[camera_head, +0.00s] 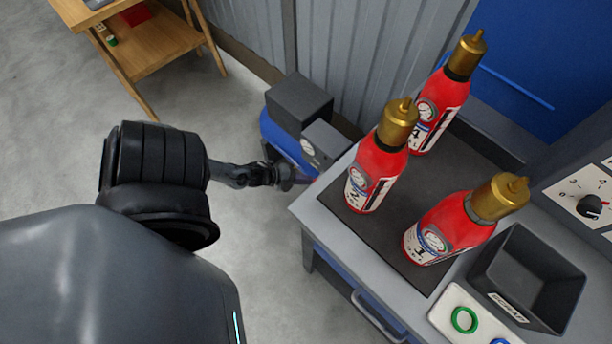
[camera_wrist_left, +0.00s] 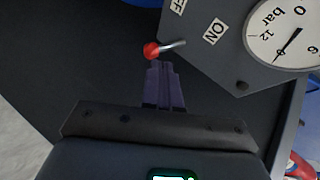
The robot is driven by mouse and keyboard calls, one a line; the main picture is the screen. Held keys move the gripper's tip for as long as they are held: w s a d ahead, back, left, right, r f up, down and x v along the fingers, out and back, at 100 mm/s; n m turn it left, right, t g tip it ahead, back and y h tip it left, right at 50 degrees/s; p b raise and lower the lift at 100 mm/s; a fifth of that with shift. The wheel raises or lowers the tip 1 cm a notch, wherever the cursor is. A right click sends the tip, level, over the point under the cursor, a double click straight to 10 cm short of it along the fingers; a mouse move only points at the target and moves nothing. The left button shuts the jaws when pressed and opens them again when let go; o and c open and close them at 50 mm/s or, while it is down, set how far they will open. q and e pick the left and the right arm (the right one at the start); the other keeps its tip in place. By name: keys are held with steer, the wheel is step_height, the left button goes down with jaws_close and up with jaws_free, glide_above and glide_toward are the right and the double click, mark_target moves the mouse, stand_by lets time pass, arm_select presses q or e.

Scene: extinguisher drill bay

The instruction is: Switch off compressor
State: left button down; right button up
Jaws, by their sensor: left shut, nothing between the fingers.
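The compressor (camera_head: 300,105) stands on the floor behind the bench, with a blue tank and dark grey boxes on top. In the left wrist view its grey panel (camera_wrist_left: 222,62) carries ON and OFF labels and a round pressure gauge (camera_wrist_left: 288,35). A metal switch lever with a red tip (camera_wrist_left: 151,50) sticks out beside the labels; I cannot tell which setting it is in. My left gripper (camera_head: 298,181) is shut and empty in front of the compressor. In the left wrist view its fingertips (camera_wrist_left: 160,66) are right by the red tip; contact is unclear. My right gripper is out of view.
The grey bench (camera_head: 300,207) is close to my left gripper's right and bears several red extinguishers (camera_head: 376,172), a dark bin (camera_head: 527,275) and a white plate with a green ring (camera_head: 464,319). A wooden shelf table (camera_head: 155,45) stands at the upper left. Floor between is clear.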

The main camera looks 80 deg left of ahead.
arm_select(q)
steer(key=shift+r+p, duration=0.5)
steer(key=shift+r, duration=0.05)
steer(key=s+r+p, duration=0.2)
steer(key=s+p, duration=0.2)
steer(key=s, duration=0.9)
steer(key=shift+s+a+r, duration=0.35)
